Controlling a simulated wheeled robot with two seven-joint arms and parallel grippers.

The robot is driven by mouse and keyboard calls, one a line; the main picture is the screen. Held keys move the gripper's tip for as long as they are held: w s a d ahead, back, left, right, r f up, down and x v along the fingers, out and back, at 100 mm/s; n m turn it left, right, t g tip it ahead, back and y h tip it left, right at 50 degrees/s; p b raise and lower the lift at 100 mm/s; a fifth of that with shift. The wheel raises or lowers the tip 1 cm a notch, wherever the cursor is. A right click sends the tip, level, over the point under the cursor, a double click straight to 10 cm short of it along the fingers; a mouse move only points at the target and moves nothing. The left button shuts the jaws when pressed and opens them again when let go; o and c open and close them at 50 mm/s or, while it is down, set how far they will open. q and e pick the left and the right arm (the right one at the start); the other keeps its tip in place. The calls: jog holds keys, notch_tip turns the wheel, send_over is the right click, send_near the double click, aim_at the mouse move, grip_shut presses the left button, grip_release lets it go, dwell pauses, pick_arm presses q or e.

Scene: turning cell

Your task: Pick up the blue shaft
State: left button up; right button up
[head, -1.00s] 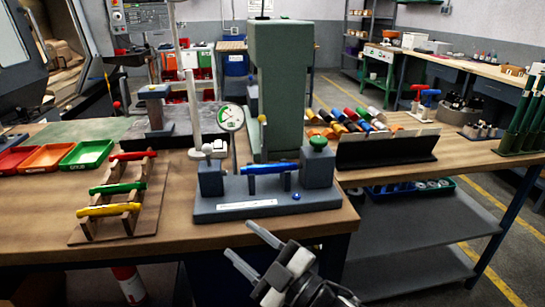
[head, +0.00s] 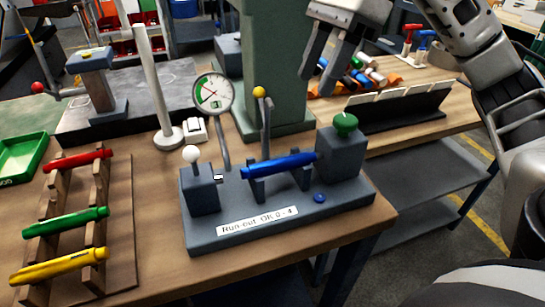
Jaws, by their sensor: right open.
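The blue shaft (head: 280,165) lies level across the cradles of the grey run-out fixture (head: 228,236), between its two end blocks. A dial gauge (head: 214,92) stands behind it, and a green knob (head: 345,123) tops the right block. My right gripper (head: 322,78) is open and empty, above and behind the shaft's right end, with its fingers pointing down. It is clear of the shaft. My left gripper is not in view.
A wooden rack (head: 121,222) at left holds a red shaft (head: 77,160), a green shaft (head: 66,221) and a yellow shaft (head: 58,266). A green tray (head: 22,157) is at far left. The green press column (head: 275,60) stands behind the fixture. A dark card holder (head: 400,112) is at right.

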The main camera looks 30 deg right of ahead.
send_over(283, 158)
jog(key=d, duration=0.2)
jog(key=f, duration=0.8)
jog(key=shift+s+f, duration=0.15)
jog(key=shift+s, duration=0.1)
jog(key=shift+d+x, duration=0.15)
jog(key=shift+x, duration=1.2)
jog(key=shift+d+x, duration=0.1)
jog(key=shift+x, duration=1.25)
jog(key=shift+w, duration=0.2)
grip_shut()
